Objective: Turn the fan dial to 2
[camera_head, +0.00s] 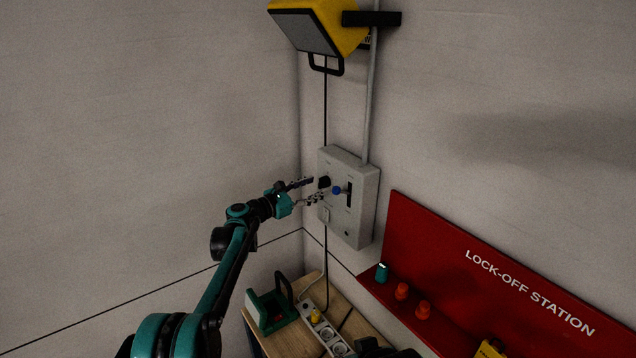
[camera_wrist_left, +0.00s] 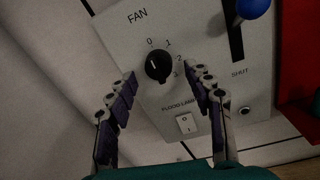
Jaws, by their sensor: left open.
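The fan dial (camera_wrist_left: 157,66) is a round black knob on a grey control box (camera_head: 355,222), marked FAN with 0, 1, 2 and 3 around it. Its pointer seems to face up towards 0, though the mark is small. In the head view the dial (camera_head: 324,182) is dark and partly beside my fingers. My left gripper (camera_head: 316,190) is open in front of the box. In the left wrist view its fingers (camera_wrist_left: 166,84) stand apart on either side of the dial, with no clear contact.
A blue-knobbed lever (camera_wrist_left: 252,8) marked SHUT sits right of the dial. A red lock-off station (camera_head: 480,275) stands right. A bench below holds a power strip (camera_head: 325,332) and green item (camera_head: 268,312). A yellow floodlight (camera_head: 318,25) hangs above.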

